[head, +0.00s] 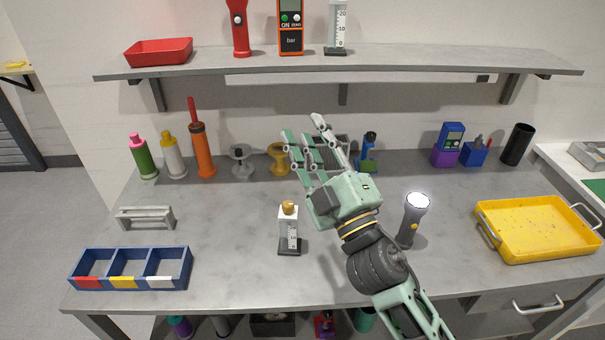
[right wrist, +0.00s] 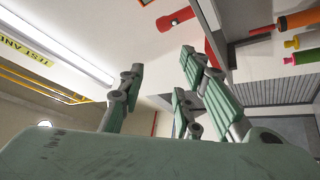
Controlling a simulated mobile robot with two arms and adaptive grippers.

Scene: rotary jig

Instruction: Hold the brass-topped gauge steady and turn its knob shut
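The brass-topped gauge (head: 288,232) stands upright near the middle of the workbench in the head view. It has a dark base, a white body with a printed scale and a brass knob (head: 288,206) on top. My right gripper (head: 304,132) is above the bench, behind and slightly right of the gauge in the picture, apart from it. Its fingers are spread open with nothing between them. The right wrist view shows the same spread fingers (right wrist: 160,66) against the wall and ceiling; the gauge is not in that view. My left gripper is not in view.
A lit flashlight (head: 412,220) stands right of my right forearm, close to it. A yellow tray (head: 540,232) lies at the right, a blue divided bin (head: 130,268) and grey handle-like block (head: 146,218) at the left. Bottles and tools line the back.

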